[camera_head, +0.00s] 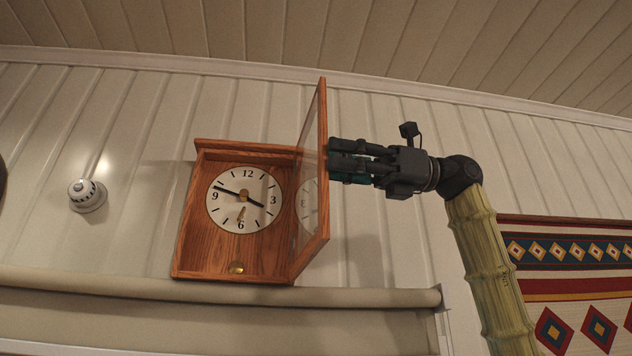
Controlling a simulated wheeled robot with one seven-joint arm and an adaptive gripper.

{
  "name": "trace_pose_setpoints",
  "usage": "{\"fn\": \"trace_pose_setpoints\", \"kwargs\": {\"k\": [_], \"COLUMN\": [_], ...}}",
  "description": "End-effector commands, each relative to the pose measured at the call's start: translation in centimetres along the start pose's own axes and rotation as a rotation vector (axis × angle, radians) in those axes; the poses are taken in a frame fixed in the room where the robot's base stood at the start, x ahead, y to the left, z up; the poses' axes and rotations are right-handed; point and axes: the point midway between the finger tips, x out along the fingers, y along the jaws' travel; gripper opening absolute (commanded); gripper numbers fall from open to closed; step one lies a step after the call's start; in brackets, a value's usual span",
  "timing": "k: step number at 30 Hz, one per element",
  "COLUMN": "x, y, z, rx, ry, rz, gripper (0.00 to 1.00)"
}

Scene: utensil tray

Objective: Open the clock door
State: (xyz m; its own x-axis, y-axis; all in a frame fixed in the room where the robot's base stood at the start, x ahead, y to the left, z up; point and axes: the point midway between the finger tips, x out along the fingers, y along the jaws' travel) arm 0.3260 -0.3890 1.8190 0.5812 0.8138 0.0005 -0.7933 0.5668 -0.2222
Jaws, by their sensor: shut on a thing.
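The wooden clock (190,240) hangs on the wall, left of centre, with a white dial (244,198) and a brass pendulum bob (236,267) in its case. Its glazed clock door (322,195) is hinged on the right side and stands swung well out from the case, seen nearly edge-on. The dial shows reflected in its glass. My gripper (333,160) is to the right of the door, with its dark fingers shut at the door's outer face. The exact spot of the grip is hidden by the fingers.
A round white device (87,195) is on the wall to the left. A rolled shade (130,285) runs below the clock. A patterned textile (570,285) hangs at the lower right. The wall between the device and the clock is bare.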

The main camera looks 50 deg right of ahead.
Motion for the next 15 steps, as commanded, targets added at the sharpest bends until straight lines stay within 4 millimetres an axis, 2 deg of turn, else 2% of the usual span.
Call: {"fn": "trace_pose_setpoints", "kwargs": {"k": [11, 12, 15], "x": [-0.27, -0.26, -0.24], "y": [-0.05, -0.05, -0.05], "z": [0.02, 0.02, 0.02], "rx": [-0.003, -0.003, -0.002], "ry": [-0.001, -0.001, -0.001], "rz": [0.0, 0.0, 0.0], "gripper": [0.0, 0.35, 0.51]}}
